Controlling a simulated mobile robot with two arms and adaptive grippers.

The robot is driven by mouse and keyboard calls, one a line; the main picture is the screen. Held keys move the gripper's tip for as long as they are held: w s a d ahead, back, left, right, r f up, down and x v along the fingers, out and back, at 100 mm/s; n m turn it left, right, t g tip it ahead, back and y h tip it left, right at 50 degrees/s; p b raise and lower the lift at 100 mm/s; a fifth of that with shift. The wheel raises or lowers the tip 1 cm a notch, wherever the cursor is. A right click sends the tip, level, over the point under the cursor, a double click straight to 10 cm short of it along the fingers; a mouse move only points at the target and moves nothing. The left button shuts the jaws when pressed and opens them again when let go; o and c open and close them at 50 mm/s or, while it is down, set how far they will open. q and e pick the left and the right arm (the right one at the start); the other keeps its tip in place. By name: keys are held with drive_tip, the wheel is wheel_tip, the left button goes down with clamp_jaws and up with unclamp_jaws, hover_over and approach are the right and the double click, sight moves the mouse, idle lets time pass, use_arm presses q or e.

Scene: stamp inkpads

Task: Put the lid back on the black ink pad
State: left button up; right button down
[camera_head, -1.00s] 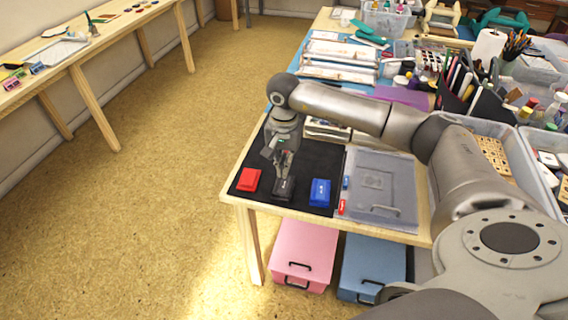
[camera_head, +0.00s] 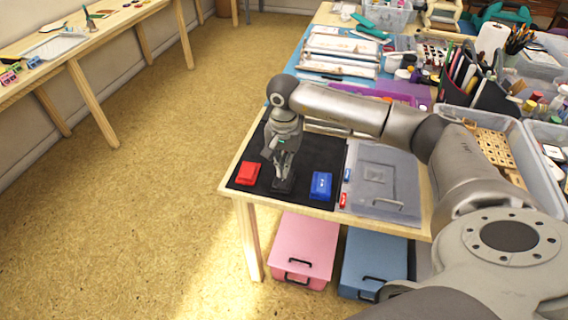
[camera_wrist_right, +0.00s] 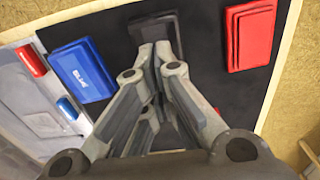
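The black ink pad (camera_head: 284,185) lies on the black mat between the red and blue pads. In the right wrist view it shows as a dark block (camera_wrist_right: 152,27) just past my fingertips. My right gripper (camera_head: 284,175) points down over it, fingertips at or just above its top; I cannot tell whether they touch. In the wrist view the fingertips (camera_wrist_right: 154,50) are close together, with nothing clearly held between them. I cannot make out the lid apart from the pad. My left gripper is not in view.
A red ink pad (camera_head: 247,173) lies left of the black one and a blue pad (camera_head: 321,186) right of it. A grey lidded box (camera_head: 384,180) and small red and blue pieces lie further right. The table's front edge (camera_head: 290,208) is near.

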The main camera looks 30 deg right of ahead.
drive_tip(key=shift+f+b, duration=0.95)
drive_tip(key=shift+f, duration=0.4)
drive_tip(key=shift+r, duration=0.1)
drive_tip(key=shift+r+p, duration=2.05)
drive_tip(key=shift+r, duration=1.4)
